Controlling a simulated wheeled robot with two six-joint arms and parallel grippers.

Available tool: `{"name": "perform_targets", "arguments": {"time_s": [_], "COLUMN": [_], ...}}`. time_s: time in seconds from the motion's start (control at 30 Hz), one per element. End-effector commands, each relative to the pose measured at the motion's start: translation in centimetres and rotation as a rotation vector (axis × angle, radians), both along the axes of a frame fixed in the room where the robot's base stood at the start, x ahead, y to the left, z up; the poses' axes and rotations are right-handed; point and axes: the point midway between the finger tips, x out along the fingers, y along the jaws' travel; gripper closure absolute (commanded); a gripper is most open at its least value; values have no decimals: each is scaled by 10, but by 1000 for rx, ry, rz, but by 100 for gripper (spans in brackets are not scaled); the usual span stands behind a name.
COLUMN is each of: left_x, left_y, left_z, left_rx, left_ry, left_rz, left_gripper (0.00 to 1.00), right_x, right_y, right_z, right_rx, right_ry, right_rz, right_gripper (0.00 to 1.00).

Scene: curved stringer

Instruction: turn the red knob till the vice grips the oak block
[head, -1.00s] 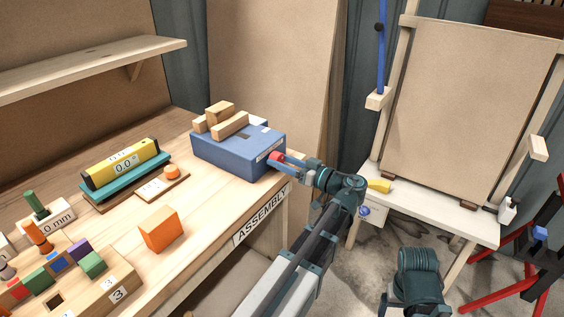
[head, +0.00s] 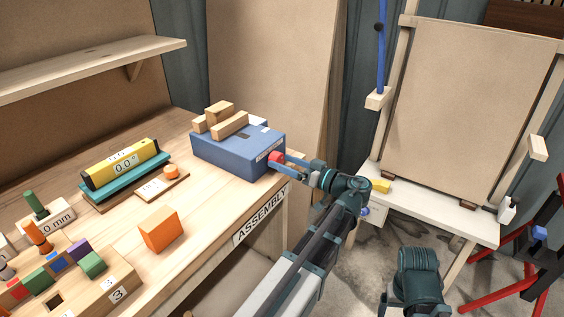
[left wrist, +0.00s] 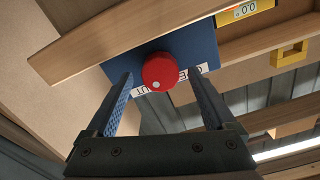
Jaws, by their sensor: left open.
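The red knob (head: 275,157) is on the front face of the blue vice (head: 238,153), at the right end of the bench. Light wooden pieces lie on top of the vice; a small oak block (head: 220,109) sits among them, and its contact with the jaws cannot be made out. My left gripper (head: 285,161) is at the knob. In the left wrist view, the knob (left wrist: 160,72) lies between the lines of the two blue fingers, with a gap on each side. The left gripper (left wrist: 163,85) is open. My right gripper is not in view.
The bench (head: 205,198) carries an orange block (head: 160,230), a yellow level (head: 122,164) on a teal base and several coloured pegs at the left. A small white table (head: 440,217) with a yellow object (head: 381,187) stands to the right.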

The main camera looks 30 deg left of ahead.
Motion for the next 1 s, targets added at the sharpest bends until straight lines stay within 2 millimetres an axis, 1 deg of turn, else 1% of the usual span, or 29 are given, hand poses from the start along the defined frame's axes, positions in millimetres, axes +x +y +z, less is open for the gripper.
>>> {"name": "perform_targets", "arguments": {"time_s": [0.03,0.3,0.4,0.5,0.7,1.0], "left_x": [0,-4,-6,-7,-9,-10], "left_y": [-10,-69,-89,-104,-122,-125], "left_z": [0,0,0,0,0,0], "left_rx": [0,-1,0,0,0,0], "left_ry": [0,0,0,0,0,0], "left_rz": [-3,-5,-4,-3,-1,1], "left_gripper": [11,11,11,11,11,11], "right_x": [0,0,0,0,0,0], "right_y": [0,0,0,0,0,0], "right_z": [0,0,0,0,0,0], "right_rx": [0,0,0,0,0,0], "right_ry": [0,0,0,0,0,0], "right_rz": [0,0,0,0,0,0], "right_gripper": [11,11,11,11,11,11]}}
